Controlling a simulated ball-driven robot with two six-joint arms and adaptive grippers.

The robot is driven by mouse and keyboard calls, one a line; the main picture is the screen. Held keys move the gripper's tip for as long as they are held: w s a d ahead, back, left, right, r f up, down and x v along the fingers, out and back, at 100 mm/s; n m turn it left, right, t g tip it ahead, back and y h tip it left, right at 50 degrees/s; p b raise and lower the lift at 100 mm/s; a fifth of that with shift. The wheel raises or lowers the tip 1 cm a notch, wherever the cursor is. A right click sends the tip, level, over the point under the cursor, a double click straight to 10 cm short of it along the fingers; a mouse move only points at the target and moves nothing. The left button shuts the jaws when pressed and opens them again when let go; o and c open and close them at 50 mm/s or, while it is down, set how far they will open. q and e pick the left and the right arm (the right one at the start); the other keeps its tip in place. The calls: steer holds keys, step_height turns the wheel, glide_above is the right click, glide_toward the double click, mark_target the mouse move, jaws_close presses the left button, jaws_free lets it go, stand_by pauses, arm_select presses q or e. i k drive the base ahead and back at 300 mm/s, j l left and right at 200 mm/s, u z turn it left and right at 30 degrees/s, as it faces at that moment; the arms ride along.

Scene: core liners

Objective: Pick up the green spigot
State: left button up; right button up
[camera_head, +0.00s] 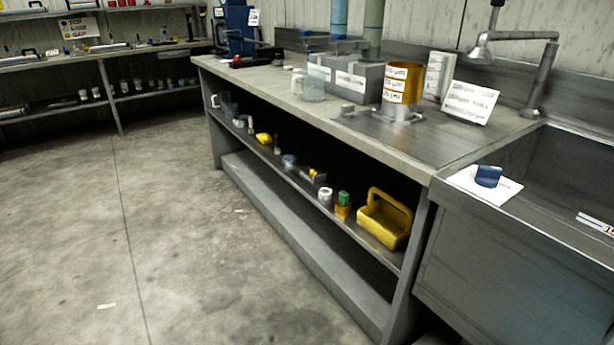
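A small item with a green top (343,198) and a yellow lower part stands on the open shelf under the workbench, left of a yellow carrier with a handle (384,218). It is the only clearly green small item I see, and it is too small to tell whether it is a spigot. A blue knob-like piece (488,176) lies on a white sheet at the sink's left corner. Neither of my grippers shows in the view.
The workbench (425,150) holds labelled boxes, a yellow-orange can (402,84) and a sign (470,102). A metal sink (520,245) adjoins it at right. Several small items line the shelf. A second bench (75,60) stands at back left. The concrete floor (170,240) is open.

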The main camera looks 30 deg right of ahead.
mark_target(343, 198)
steer(key=i+z, duration=0.2)
steer(key=i, duration=0.25)
steer(key=i+j+z, duration=0.2)
steer(key=i, duration=0.25)
steer(key=i+j+z, duration=0.2)
steer(key=i, duration=0.25)
steer(key=i+j+z, duration=0.2)
steer(key=i, duration=0.2)
